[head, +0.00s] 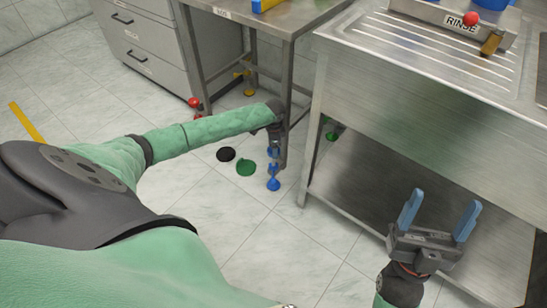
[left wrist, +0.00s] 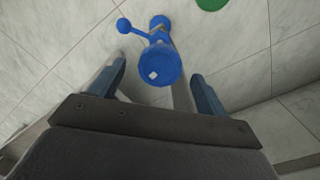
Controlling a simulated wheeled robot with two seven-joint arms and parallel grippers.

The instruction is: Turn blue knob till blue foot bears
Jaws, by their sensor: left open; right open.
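The blue foot (head: 273,184) is at the bottom of the steel table's near leg, close to the floor; I cannot tell whether it touches. In the left wrist view the round blue knob (left wrist: 160,62), with a small white mark, shows between my left fingertips, with space on both sides. A blue arm with a ball end (left wrist: 123,25) sticks out beyond it. My left gripper (left wrist: 158,72) is open around or just above the knob; in the head view its fingers are mostly hidden behind the wrist. My right gripper (head: 438,222) is open and empty before the sink unit.
The steel table (head: 283,20) stands over the foot, with red (head: 194,102) and yellow (head: 249,92) feet on other legs. A black disc (head: 226,154) and a green disc (head: 246,168) lie on the floor. The sink unit (head: 400,95) stands at right.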

